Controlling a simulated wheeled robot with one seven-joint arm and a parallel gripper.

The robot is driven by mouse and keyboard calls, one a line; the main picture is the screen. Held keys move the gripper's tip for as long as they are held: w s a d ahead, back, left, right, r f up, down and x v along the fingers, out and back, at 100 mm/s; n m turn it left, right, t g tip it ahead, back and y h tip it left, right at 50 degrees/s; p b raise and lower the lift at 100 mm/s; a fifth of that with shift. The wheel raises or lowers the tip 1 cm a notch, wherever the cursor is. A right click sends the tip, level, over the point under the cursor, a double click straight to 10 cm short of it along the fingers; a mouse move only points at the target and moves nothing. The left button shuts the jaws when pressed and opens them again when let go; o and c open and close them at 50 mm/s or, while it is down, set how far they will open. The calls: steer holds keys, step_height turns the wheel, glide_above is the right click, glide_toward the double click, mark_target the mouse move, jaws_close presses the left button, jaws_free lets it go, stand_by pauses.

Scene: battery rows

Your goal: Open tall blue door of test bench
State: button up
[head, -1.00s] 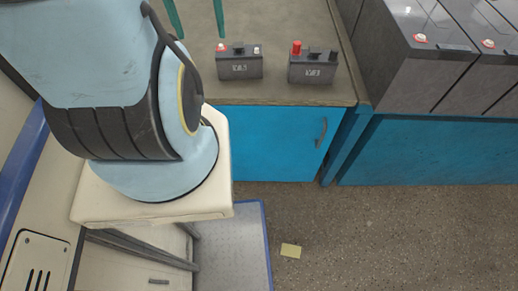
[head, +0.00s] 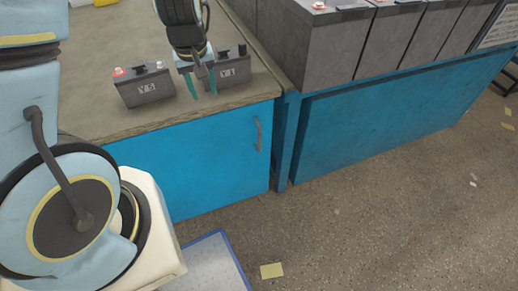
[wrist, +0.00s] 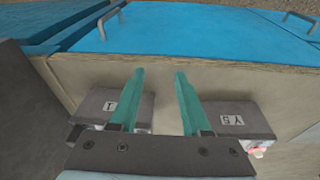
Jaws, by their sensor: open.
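The test bench has a blue door (head: 190,160) below its worn grey-brown top (head: 190,118). The door looks shut, with a grey bar handle (head: 258,134) near its right edge. In the wrist view the blue front (wrist: 190,35) lies beyond the top's edge, with one handle (wrist: 108,22) at upper left and another (wrist: 300,20) at upper right. My gripper (head: 202,84) is open and empty, its green fingers pointing down over the top near two batteries, left and behind the door handle. In the wrist view the fingers (wrist: 160,75) point toward the bench edge.
Two small dark batteries, a left one (head: 145,88) and a right one (head: 232,72), stand on the top close to my gripper. Large grey batteries (head: 345,45) stand on a blue cabinet (head: 390,115) at right.

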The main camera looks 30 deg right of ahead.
steer(key=m+t+b, duration=0.1)
steer(key=t+b, duration=0.1)
steer(key=b, duration=0.5)
glide_toward(260, 138)
steer(key=x, duration=1.1)
steer(key=shift+w+f+b, duration=0.1)
steer(key=shift+f+b, duration=0.2)
steer(key=shift+b, duration=0.05)
jaws_close()
